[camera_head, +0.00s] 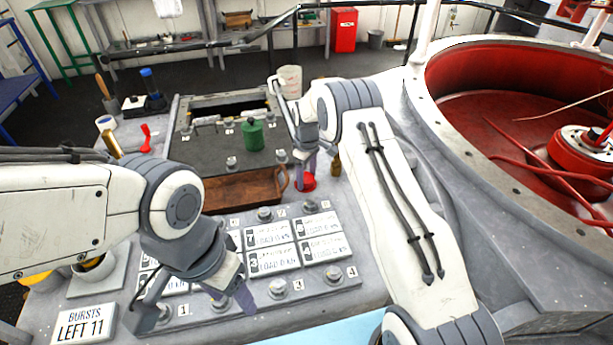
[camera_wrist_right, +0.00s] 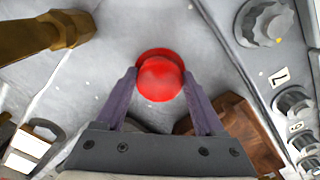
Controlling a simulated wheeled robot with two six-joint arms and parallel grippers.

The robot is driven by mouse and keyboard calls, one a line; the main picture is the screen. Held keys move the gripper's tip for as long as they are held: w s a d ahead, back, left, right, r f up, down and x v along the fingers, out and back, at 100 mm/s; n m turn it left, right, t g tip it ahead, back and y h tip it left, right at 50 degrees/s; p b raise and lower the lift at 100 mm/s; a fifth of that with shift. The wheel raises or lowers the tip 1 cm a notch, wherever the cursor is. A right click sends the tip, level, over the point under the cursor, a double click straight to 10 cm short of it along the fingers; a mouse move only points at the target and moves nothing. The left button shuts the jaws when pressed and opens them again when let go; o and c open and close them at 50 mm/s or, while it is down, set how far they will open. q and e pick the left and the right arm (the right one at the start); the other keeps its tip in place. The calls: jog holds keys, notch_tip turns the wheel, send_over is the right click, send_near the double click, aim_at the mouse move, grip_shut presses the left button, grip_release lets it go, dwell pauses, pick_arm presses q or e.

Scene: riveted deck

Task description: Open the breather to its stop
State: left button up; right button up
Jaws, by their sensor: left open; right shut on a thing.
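A round red knob (camera_head: 307,183), which may be the breather, stands on the grey deck right of the wooden tray. It is large in the right wrist view (camera_wrist_right: 160,78), on a red base. My right gripper (camera_head: 304,164) reaches down to it from above. In the wrist view its purple fingers (camera_wrist_right: 160,88) are shut on the knob from both sides. How far the knob is turned or raised cannot be told. My left gripper (camera_head: 197,306) is open and empty over the front left of the deck, near knob 1.
The wooden tray (camera_head: 236,188) and a green canister (camera_head: 252,135) lie left of the red knob. Numbered grey knobs (camera_head: 278,288) and white load plates (camera_head: 272,261) fill the front. A sign (camera_head: 84,325) reads BURSTS LEFT 11. A large red-lined drum (camera_head: 480,110) stands right.

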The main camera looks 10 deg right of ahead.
aim_at(306, 178)
jog(key=shift+f+n, duration=0.1)
jog(key=shift+n, duration=0.3)
jog(key=o, duration=1.4)
jog(key=shift+f, duration=0.1)
jog(key=shift+c, duration=0.2)
notch_tip(306, 178, up, 11)
jog(key=shift+f, duration=0.15)
jog(key=shift+a, duration=0.1)
